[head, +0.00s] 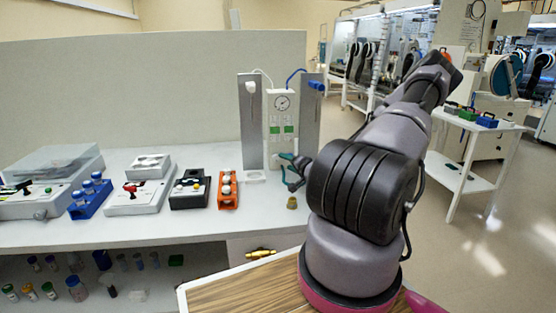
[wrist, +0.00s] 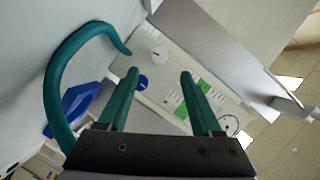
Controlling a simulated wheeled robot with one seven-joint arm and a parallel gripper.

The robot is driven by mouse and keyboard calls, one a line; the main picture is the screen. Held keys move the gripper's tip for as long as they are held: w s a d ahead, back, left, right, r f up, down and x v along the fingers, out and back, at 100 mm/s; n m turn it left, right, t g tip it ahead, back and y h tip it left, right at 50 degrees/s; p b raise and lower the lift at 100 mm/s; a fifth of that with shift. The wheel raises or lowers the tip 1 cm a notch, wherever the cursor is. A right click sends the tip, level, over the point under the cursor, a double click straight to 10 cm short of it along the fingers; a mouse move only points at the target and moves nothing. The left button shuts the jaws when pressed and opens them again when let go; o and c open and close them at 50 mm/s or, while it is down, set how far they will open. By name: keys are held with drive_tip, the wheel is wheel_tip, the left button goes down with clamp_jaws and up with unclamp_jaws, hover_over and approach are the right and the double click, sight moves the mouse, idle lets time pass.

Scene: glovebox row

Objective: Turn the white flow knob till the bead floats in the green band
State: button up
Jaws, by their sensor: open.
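The flow panel (head: 281,100) is a white upright box with a round gauge and two green bands, standing between two grey plates on the bench. In the wrist view the white flow knob (wrist: 160,53) is on the panel face, with a blue knob (wrist: 142,82) close by. The green bands (wrist: 181,110) show between and behind my fingers. My gripper (wrist: 160,74) is open and empty; the knobs appear in front of the gap between its teal fingertips, apart from them. In the head view my gripper (head: 294,172) is low in front of the panel. I cannot make out the bead.
An orange rack (head: 228,203), a black box (head: 190,203) and a blue rack (head: 82,211) stand left on the bench. A small brass-coloured piece (head: 292,203) sits below my gripper. Grey plates (head: 311,130) flank the panel. A blue object (wrist: 75,103) lies left in the wrist view.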

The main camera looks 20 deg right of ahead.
sight(277, 158)
drive_tip(key=x, duration=0.8)
drive_tip(key=shift+c, duration=0.3)
clamp_jaws()
